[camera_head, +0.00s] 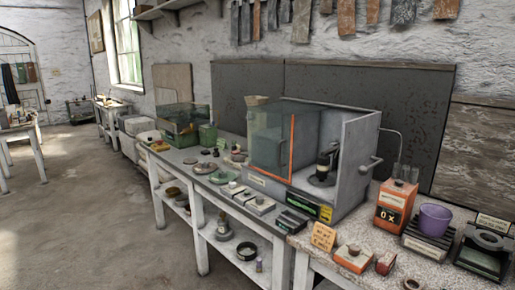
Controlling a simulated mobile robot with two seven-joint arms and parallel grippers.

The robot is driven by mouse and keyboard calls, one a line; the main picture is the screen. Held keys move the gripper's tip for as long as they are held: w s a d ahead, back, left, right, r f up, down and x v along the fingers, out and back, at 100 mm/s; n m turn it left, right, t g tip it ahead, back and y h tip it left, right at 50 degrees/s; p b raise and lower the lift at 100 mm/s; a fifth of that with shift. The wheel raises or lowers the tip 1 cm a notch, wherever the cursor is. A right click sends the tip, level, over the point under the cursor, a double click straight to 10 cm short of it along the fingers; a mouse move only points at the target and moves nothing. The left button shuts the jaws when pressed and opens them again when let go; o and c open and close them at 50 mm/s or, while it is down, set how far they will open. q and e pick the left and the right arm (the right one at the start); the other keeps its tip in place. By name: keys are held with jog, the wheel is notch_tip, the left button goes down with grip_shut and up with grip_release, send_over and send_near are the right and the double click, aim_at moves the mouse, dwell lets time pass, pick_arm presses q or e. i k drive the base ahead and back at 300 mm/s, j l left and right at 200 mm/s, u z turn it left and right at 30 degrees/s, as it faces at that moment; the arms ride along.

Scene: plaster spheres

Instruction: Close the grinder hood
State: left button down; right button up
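The grinder hood (345,155) looks to be the grey box standing on the workbench, slightly right of the picture's middle. A clear greenish panel (268,140) with an orange edge (292,147) covers the left part of its front. The right part of the front is open. A dark machine (325,162), which looks like the grinder, shows inside through that gap. A handle (370,164) sticks out at the box's right side. Neither of my grippers is in view.
The bench continues left with small dishes, blocks and a green-based clear case (180,125). On the speckled right-hand top stand an orange device (396,205), a purple bowl (434,220) and a small sign (323,237). The floor (85,200) at left is clear.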

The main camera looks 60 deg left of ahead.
aim_at(290, 107)
jog(key=u, duration=1.9)
jog(key=i+j+u, duration=0.1)
jog(key=i+j, duration=1.1)
jog(key=j, duration=0.1)
